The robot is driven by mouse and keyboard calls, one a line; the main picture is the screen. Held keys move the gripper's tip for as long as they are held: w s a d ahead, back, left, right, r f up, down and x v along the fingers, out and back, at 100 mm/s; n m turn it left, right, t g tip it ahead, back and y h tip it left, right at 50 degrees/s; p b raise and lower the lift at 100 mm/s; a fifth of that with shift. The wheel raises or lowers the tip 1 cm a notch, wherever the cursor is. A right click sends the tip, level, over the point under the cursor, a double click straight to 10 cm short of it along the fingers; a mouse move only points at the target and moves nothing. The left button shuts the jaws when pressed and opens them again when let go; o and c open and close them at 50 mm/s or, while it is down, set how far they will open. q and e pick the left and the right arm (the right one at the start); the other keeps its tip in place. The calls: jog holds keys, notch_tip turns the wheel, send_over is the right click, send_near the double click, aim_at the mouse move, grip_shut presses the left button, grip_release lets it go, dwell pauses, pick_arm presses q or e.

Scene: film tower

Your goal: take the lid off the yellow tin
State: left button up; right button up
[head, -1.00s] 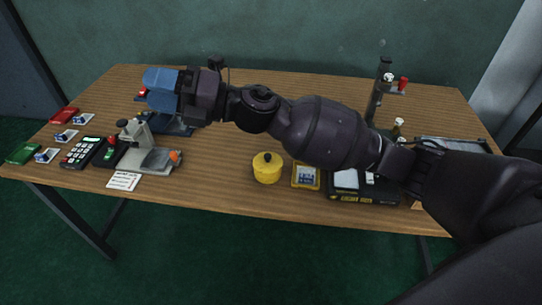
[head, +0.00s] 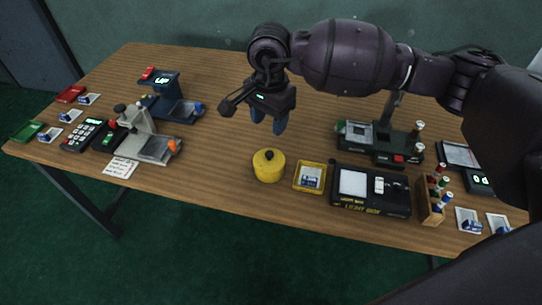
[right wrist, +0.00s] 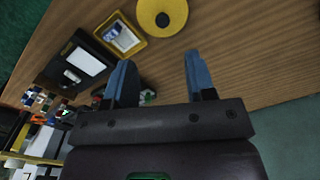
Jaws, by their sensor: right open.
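The yellow tin (head: 268,171) stands upright near the front edge of the table, at the middle. Its yellow lid (head: 267,160) with a dark round knob (head: 268,154) is on it. In the right wrist view the lid (right wrist: 150,20) shows from above, beyond the fingertips. My right gripper (head: 268,122) has blue fingers pointing down. It is open and empty, in the air above and behind the tin, apart from it. The right wrist view shows the two fingers (right wrist: 160,62) spread. My left gripper is not in view.
A yellow tray (head: 311,188) with a card stands just right of the tin, then a black light box (head: 352,208) and a wooden rack (head: 431,208) of small bottles. A grey device (head: 150,146) stands left. Bare table lies left of the tin.

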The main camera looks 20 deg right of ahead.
send_over(269, 153)
jog(key=f, duration=0.5)
jog(key=shift+s+b, duration=0.35)
jog(key=shift+w+f, duration=0.1)
jog(key=shift+f, duration=0.65)
jog(key=f, duration=0.3)
jog(key=shift+w+f+b, duration=0.2)
jog(key=shift+w+b, duration=0.05)
jog(key=shift+b, duration=0.15)
jog(key=shift+f, duration=0.5)
grip_shut()
